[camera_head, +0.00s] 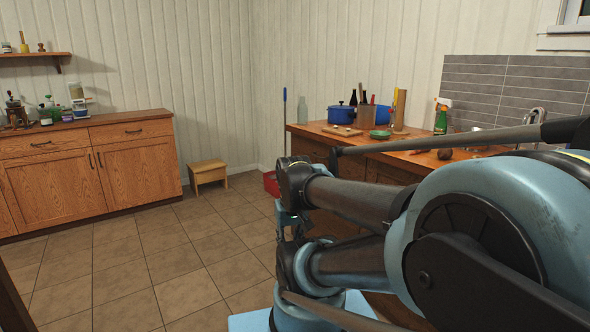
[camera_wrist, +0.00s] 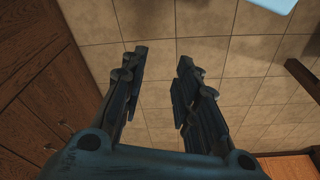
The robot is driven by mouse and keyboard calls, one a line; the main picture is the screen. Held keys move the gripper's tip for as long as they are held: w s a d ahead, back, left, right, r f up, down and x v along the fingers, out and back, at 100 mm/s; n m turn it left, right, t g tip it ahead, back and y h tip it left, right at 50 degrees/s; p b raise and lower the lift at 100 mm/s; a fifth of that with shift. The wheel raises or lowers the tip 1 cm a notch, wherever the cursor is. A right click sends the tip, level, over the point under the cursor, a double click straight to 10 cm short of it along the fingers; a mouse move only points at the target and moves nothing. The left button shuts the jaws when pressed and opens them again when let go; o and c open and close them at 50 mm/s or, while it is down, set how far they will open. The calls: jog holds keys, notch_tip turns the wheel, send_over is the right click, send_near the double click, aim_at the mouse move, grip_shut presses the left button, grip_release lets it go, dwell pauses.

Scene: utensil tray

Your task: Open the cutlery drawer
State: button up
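My gripper (camera_wrist: 160,75) is open and empty in the wrist view, its two dark fingers apart with bare floor tiles showing between them. In the head view a wooden cabinet (camera_head: 88,174) at the left has two closed drawers, a left one (camera_head: 62,139) and a right one (camera_head: 112,133), each with a dark handle, above closed doors. The wooden counter (camera_head: 304,131) at the right is largely hidden behind my arm, so its drawer fronts cannot be made out clearly. I cannot tell which drawer is the cutlery drawer.
A small wooden stool (camera_head: 208,168) and a red bucket (camera_head: 271,183) stand on the floor. Pots, bottles and a green bowl (camera_head: 380,135) crowd the counter. The tiled floor (camera_head: 160,250) is clear in the middle. Dark wooden cabinet fronts (camera_wrist: 35,85) line the wrist view's left side.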

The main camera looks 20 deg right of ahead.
jog(key=w+d+r+h, duration=0.3)
jog(key=w+d+r, duration=0.15)
jog(key=w, duration=0.65)
jog(key=w+d+r+n+t+h, duration=0.1)
jog(key=w+d+r+h, duration=0.25)
jog(key=w+d, duration=0.45)
jog(key=w+d+r+h, duration=0.3)
jog(key=w+r, duration=0.2)
jog(key=w, duration=0.8)
jog(key=w+d+f+n+t+h, duration=0.15)
jog(key=w+f+h, duration=0.35)
jog(key=w, duration=0.9)
jog(key=w+d+f+n+t+h, duration=0.1)
jog(key=w+f+t+h, duration=0.35)
jog(key=w, duration=1.05)
jog(key=w+d+g, duration=0.1)
jog(key=d, duration=0.4)
jog(key=w+d+g+y, duration=0.1)
jog(key=w+d, duration=0.1)
jog(key=d, duration=0.3)
jog(key=w+d+f+g, duration=0.1)
jog(key=w+d, duration=0.1)
jog(key=d, duration=0.3)
jog(key=shift+w+d+y, duration=0.1)
jog(key=shift+w+y, duration=0.15)
jog(key=shift+y, duration=0.15)
grip_shut()
